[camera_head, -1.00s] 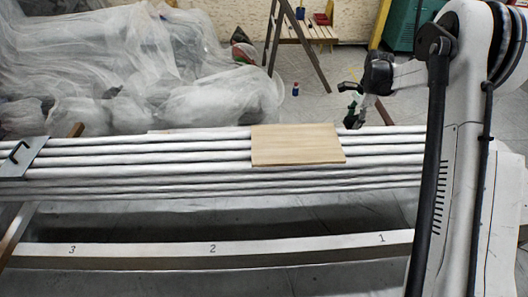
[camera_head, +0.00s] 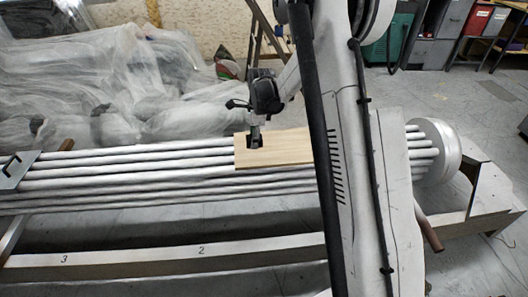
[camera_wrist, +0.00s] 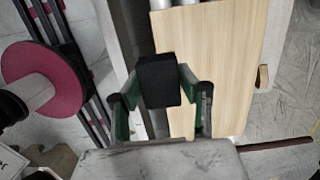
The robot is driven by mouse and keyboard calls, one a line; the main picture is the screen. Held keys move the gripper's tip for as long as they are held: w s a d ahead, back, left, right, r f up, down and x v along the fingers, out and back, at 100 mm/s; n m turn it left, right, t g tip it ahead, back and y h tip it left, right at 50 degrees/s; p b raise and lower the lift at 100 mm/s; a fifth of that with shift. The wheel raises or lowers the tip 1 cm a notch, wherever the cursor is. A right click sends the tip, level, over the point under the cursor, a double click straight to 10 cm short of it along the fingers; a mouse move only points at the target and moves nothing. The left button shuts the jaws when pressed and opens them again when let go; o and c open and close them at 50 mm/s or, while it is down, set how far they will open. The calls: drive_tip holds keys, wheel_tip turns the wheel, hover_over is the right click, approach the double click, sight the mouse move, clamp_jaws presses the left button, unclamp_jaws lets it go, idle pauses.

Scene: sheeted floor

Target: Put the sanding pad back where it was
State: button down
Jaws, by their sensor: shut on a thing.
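The sanding pad appears as a black block (camera_wrist: 158,80) held between the green and dark fingers of my gripper (camera_wrist: 158,98) in the wrist view. In the head view my gripper (camera_head: 254,138) points down at the upper left part of a pale wooden board (camera_head: 280,150), and the block there is small and dark. The board also shows in the wrist view (camera_wrist: 225,60), where the block overlaps its left side. I cannot tell whether the block touches the board. My arm hides the board's right end.
The board lies on several parallel pale pipes (camera_head: 130,170). A beam numbered 2 and 3 (camera_head: 150,256) runs in front. Plastic-sheeted bulk (camera_head: 120,70) fills the back left. A magenta disc (camera_wrist: 30,62) shows at the wrist view's left. Grey floor (camera_head: 450,100) is open at right.

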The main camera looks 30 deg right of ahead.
drive_tip(key=b, duration=0.2)
hover_over(274, 152)
wheel_tip(274, 152, down, 7)
drive_tip(key=shift+s+d+r, duration=0.1)
drive_tip(key=shift+d+r, duration=0.05)
drive_tip(key=shift+r, duration=0.05)
drive_tip(key=shift+f+b, duration=0.9)
drive_tip(key=shift+f, duration=1.05)
drive_tip(key=shift+f, duration=0.15)
drive_tip(key=c, duration=1.2)
unclamp_jaws()
drive_tip(key=shift+o, duration=0.2)
